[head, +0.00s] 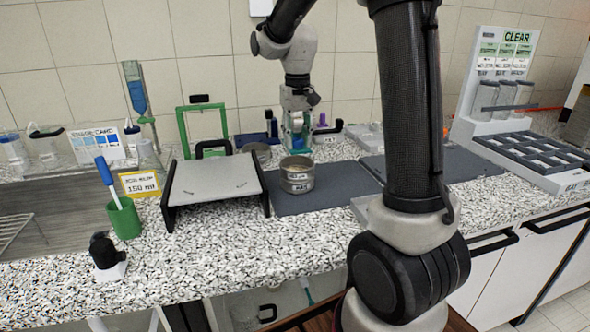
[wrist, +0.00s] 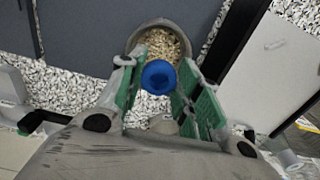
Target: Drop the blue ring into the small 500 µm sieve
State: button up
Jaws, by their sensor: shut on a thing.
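The blue ring (wrist: 158,77) is between the green-padded fingers of my gripper (wrist: 160,84), which is shut on it. In the wrist view it overlaps the rim of a round metal sieve (wrist: 186,28) holding pale granules. In the head view my gripper (head: 297,138) is above the counter, behind a small round labelled sieve (head: 297,182) on the dark mat. Its label is too small to read surely. I cannot tell the ring's height above the sieve. Another round metal sieve (head: 262,152) stands farther back, partly hidden by a black handle.
A grey platform (head: 215,180) with black sides stands left of the mat (head: 330,190). A green frame (head: 203,122) stands behind it. A green cup (head: 124,218) is at left. A white rack with jars (head: 500,95) and a dark tray (head: 540,150) are at right.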

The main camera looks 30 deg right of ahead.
notch_tip(320, 180, down, 8)
jog(key=shift+f, duration=0.15)
jog(key=shift+f, duration=0.1)
jog(key=o, duration=0.5)
